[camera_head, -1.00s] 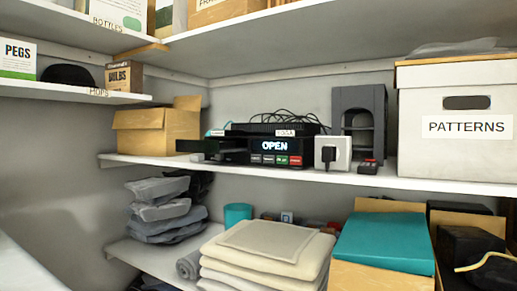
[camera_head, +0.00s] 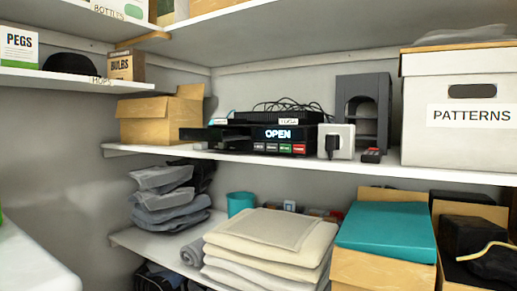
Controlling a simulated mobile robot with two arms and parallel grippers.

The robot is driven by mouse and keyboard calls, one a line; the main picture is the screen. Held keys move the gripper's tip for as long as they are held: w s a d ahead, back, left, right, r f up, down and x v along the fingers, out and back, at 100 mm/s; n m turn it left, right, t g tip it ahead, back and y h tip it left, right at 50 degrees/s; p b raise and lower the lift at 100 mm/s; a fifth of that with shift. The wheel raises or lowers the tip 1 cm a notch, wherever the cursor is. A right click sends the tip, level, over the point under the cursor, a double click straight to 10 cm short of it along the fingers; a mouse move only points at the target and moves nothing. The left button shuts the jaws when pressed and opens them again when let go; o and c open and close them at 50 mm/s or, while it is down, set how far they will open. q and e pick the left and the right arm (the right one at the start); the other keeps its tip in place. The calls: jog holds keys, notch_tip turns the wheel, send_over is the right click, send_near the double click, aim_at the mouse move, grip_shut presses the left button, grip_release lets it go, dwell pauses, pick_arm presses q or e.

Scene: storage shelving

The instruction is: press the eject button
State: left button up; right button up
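A black player (camera_head: 278,138) sits on the middle shelf and its display reads "OPEN". Below the display is a row of small buttons, several dark ones, a green one and a red one (camera_head: 299,149) at the right end. Their labels are too small to read, so I cannot tell which is eject. A flat black tray-like part (camera_head: 214,136) sticks out at the player's left. Neither of my grippers is in view.
A white socket box with a black plug (camera_head: 336,141) and a small dark remote-like item (camera_head: 372,155) stand right of the player. A cardboard box (camera_head: 160,116) is at the left, the white PATTERNS box (camera_head: 455,142) at the right. Folded cloths (camera_head: 268,240) lie below.

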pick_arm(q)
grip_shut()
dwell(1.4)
